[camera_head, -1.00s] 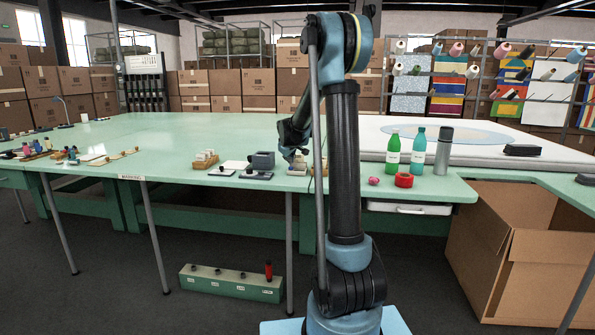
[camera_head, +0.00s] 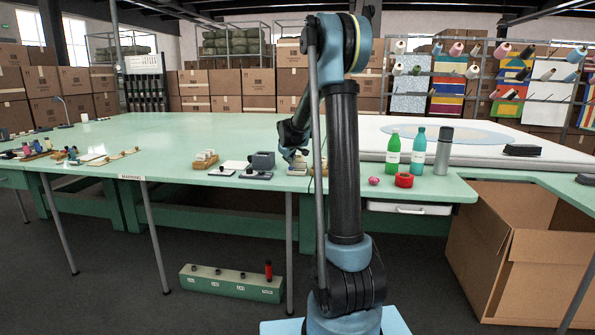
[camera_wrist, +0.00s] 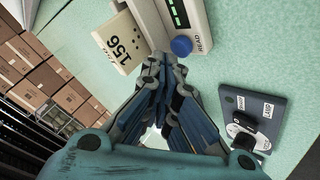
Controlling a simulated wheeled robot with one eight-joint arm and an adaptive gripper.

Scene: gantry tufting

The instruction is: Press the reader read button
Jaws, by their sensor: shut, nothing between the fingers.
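The reader (camera_wrist: 188,18) is a pale box with a green lit display in the wrist view, at the top centre. Its round blue button (camera_wrist: 181,46) sits at its near end beside the word READ. My gripper (camera_wrist: 166,70) is shut and empty, with its fingertips just below the button in the picture. I cannot tell whether they touch it. In the head view my gripper (camera_head: 296,154) is low over the table's near edge, partly hidden by my arm.
A cream tag marked 156 (camera_wrist: 122,42) lies left of the reader. A dark blue panel marked LAMP (camera_wrist: 252,118), with knobs, lies to the right.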

